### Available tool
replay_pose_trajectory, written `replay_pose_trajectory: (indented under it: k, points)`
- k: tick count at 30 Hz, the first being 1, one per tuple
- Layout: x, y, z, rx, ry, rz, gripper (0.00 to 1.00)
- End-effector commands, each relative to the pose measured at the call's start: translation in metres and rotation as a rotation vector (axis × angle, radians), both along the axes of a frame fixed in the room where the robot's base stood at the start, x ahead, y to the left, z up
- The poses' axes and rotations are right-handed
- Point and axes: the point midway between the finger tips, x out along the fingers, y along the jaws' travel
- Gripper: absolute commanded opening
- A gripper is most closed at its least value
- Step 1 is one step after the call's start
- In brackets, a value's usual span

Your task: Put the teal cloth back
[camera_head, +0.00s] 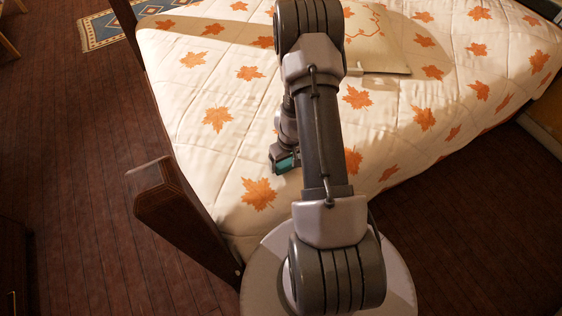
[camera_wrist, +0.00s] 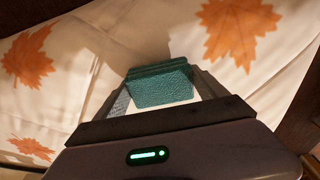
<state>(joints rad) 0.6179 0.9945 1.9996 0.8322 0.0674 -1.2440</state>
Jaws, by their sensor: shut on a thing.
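The teal cloth (camera_wrist: 164,88) looks like a small folded block with a rough surface. In the wrist view it sits between the two fingers of my gripper (camera_wrist: 162,92), which is shut on it. In the head view a small part of the teal cloth (camera_head: 286,163) shows at my gripper (camera_head: 284,164), over the near left part of the bed. The arm hides the rest. I cannot tell whether the cloth touches the quilt.
The bed (camera_head: 215,90) has a cream quilt with orange maple leaves. A cushion (camera_head: 378,45) lies behind my arm. A wooden bedpost (camera_head: 170,205) stands at the bed's near left corner. Dark wood floor (camera_head: 75,160) is open at left, with a blue-edged rug (camera_head: 100,30) beyond.

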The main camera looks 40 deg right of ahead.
Motion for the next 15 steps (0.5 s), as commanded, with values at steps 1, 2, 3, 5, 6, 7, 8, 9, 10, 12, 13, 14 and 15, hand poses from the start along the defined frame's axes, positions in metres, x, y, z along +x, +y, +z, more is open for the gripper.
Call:
replay_pose_trajectory:
  k: [1,2,3,5,6,7,8,9,10,12,13,14,15]
  points:
    - [0.0009,0.0001,0.0023,0.000,-0.001,0.001,0.44]
    - [0.0009,0.0001,0.0030,0.000,-0.001,0.001,0.43]
    - [0.0009,0.0001,0.0034,0.000,-0.001,0.001,0.43]
    - [0.0009,0.0001,0.0030,0.000,-0.001,0.001,0.43]
    - [0.0010,0.0001,0.0016,0.000,-0.001,0.001,0.43]
    - [0.0009,0.0001,0.0005,0.000,-0.001,0.002,0.43]
    - [0.0009,0.0001,-0.0005,0.000,-0.001,0.002,0.43]
    - [0.0010,0.0002,-0.0016,0.000,-0.001,0.002,0.43]
    - [0.0009,0.0002,-0.0004,0.000,-0.001,0.002,0.87]
    - [0.0009,0.0002,0.0002,0.000,-0.001,0.002,1.00]
    - [0.0009,0.0002,0.0002,0.000,-0.001,0.001,1.00]
    - [0.0009,0.0002,0.0002,0.000,-0.001,0.001,1.00]
    - [0.0009,0.0002,0.0003,0.000,-0.001,0.001,1.00]
